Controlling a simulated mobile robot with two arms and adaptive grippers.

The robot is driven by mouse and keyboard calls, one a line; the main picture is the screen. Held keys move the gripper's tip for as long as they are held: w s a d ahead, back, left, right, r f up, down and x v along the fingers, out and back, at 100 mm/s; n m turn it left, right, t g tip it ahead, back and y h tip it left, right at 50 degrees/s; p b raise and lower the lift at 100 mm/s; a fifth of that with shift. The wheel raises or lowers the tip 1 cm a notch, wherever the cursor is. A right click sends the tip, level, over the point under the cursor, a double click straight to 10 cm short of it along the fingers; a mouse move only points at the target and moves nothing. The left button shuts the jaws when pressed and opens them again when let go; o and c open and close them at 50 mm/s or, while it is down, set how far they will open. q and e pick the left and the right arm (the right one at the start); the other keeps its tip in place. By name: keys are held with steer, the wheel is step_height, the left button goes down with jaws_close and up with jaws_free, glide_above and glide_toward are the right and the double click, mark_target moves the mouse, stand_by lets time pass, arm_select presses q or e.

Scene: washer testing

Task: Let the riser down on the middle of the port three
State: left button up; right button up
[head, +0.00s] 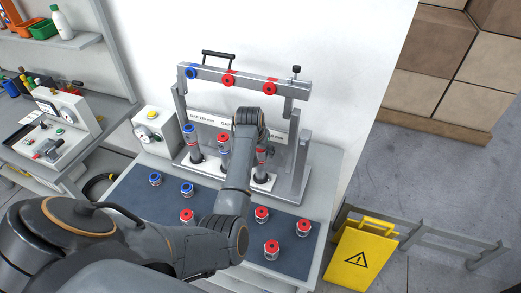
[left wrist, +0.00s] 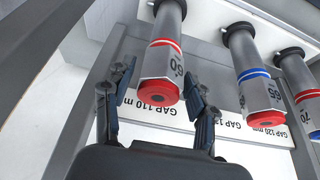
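A grey riser with a red band and red top (left wrist: 165,75) stands upright in the left wrist view, its foot at a dark collar near the top edge. In the head view this riser (head: 261,157) is the rightmost in the rig, partly behind my arm. My left gripper (left wrist: 158,100) is open, one finger on each side of its red end, with a visible gap at least on the left. It also shows in the head view (head: 264,138). My right gripper is out of view.
The rig's crossbar (head: 240,80) with blue and red buttons spans above the risers. A gauge box (head: 157,130) stands left of the rig. A yellow sign (head: 362,252) stands right.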

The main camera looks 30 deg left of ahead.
arm_select(q)
steer(key=v, duration=1.2)
steer(key=shift+s+f, duration=0.1)
stand_by(0.4)
